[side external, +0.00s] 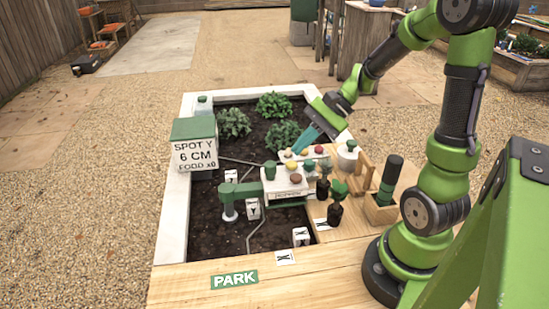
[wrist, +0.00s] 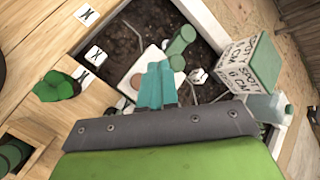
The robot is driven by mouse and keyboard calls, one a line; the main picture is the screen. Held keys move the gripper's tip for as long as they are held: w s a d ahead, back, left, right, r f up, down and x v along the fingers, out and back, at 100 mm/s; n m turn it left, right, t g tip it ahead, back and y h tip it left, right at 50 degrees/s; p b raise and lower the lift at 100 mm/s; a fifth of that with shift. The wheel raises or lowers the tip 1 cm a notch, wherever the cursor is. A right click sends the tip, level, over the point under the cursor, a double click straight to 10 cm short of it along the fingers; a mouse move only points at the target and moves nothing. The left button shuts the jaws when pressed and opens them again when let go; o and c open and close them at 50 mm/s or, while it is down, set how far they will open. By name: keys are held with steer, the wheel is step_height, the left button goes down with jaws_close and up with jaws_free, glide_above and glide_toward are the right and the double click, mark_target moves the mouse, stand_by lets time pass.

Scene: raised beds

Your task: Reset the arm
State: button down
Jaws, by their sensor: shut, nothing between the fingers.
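My gripper (side external: 309,138) is above the raised bed, reaching in from the right and tilted downward. Its teal fingers are together and hold nothing. In the wrist view the gripper (wrist: 156,68) hangs over a white box with round coloured tops, hiding part of it. In the side external view this white box (side external: 289,192) stands in the middle of the bed, a little below and in front of the fingers. I cannot tell the exact gap between the fingertips and the things under them.
Leafy plants (side external: 273,105) grow at the bed's far end. A lettered box with a green top (side external: 195,154) stands at the left rim. A green post (side external: 229,209), dark bottles (side external: 335,213) and a wooden holder (side external: 381,208) stand nearby. A PARK label (side external: 234,279) lies on the front planks.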

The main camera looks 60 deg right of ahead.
stand_by(0.3)
steer(key=s+a+r+n+t+h, duration=0.2)
steer(key=s+a+r+n+h, duration=0.3)
steer(key=a+r+n, duration=0.3)
steer(key=s+a+n, duration=0.1)
steer(key=a+n, duration=0.1)
steer(key=n, duration=0.1)
steer(key=shift+s+a+r+n+h, duration=0.15)
steer(key=shift+s+r+n+h, duration=0.15)
steer(key=shift+r+h, duration=0.1)
